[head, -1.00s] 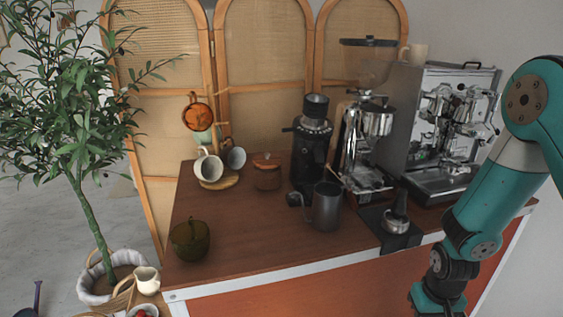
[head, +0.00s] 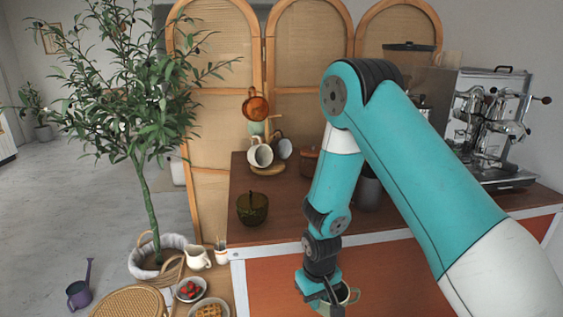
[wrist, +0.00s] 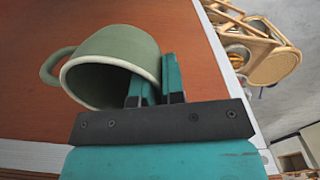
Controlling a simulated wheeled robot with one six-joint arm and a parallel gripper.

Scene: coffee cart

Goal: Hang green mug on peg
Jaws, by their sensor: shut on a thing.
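The green mug (wrist: 118,42) is held at its rim by my gripper (wrist: 157,82) in the wrist view, its wall between the two fingers. Its opening faces my gripper and its handle points left. In the head view my gripper (head: 328,296) and the mug (head: 349,295) are low, in front of the cart's front panel and below the counter. The mug stand is at the back left of the counter, with a round wooden base (head: 267,169).
A tree and low table with a pitcher (head: 197,257) and bowls are left of the cart. A folding screen stands behind.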

